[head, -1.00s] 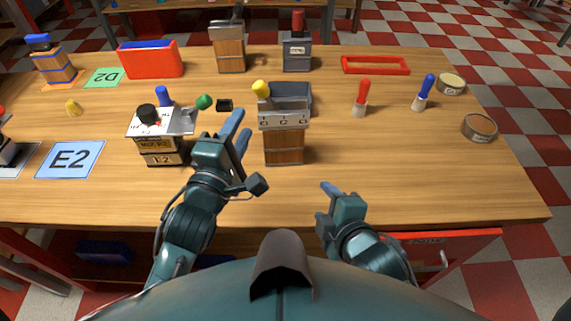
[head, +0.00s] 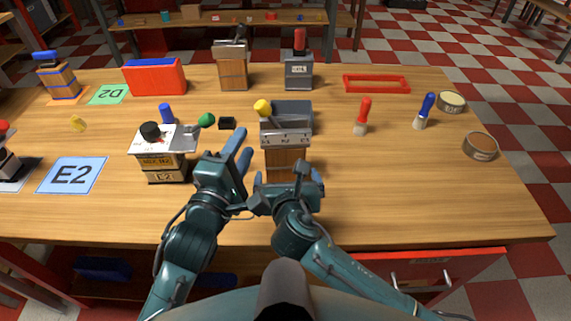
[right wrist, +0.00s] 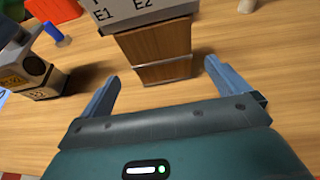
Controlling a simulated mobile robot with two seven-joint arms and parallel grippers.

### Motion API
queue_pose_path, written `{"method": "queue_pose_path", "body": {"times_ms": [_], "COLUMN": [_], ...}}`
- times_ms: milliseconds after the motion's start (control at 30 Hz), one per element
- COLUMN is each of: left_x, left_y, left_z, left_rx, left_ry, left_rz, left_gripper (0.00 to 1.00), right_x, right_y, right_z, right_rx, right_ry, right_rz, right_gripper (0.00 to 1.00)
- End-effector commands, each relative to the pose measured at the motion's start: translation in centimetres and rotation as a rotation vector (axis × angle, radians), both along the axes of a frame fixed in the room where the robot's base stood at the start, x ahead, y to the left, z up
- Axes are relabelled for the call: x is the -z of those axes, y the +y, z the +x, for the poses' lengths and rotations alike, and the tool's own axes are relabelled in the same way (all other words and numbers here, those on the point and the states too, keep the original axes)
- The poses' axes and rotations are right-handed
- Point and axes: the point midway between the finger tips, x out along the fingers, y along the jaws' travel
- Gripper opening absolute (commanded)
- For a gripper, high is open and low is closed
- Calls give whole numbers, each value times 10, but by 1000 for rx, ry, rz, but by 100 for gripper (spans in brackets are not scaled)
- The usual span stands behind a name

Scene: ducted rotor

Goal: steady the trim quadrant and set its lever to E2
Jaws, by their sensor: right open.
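The trim quadrant appears to be the wooden-sided box (head: 285,160) with a grey top in the middle of the table. Its yellow lever knob (head: 262,107) stands at the left end of the top. In the right wrist view its grey plate (right wrist: 145,10) reads E1 and E2. My right gripper (head: 289,178) is open in front of the box, its fingers spread toward either side of the wooden body (right wrist: 155,50), with nothing gripped. My left gripper (head: 242,148) is left of the box; its fingers look parted and empty, close to the box but apart from the knob.
A second box with a green-knobbed lever (head: 206,121) stands to the left, with an E2 label. A blue E2 card (head: 72,175) lies further left. Red (head: 362,117) and blue-handled (head: 424,110) tools stand right. The front right of the table is clear.

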Motion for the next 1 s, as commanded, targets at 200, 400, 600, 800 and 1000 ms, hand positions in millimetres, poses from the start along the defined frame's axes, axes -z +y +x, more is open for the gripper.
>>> {"method": "queue_pose_path", "body": {"times_ms": [200, 400, 600, 800, 1000], "left_x": [0, 0, 0, 0, 0], "left_y": [0, 0, 0, 0, 0], "left_z": [0, 0, 0, 0, 0], "left_rx": [0, 0, 0, 0, 0], "left_ry": [0, 0, 0, 0, 0], "left_rz": [0, 0, 0, 0, 0], "left_gripper": [36, 36, 36, 36, 36], "right_x": [17, 29, 35, 37, 37], "right_y": [3, 5, 6, 6, 6], "right_z": [42, 71, 87, 90, 90], "right_rx": [1, 1, 0, 0, 0], "right_ry": [0, 1, 0, 1, 1], "right_rz": [1, 2, 4, 4, 4], "right_gripper": [100, 100, 100, 100, 98]}}
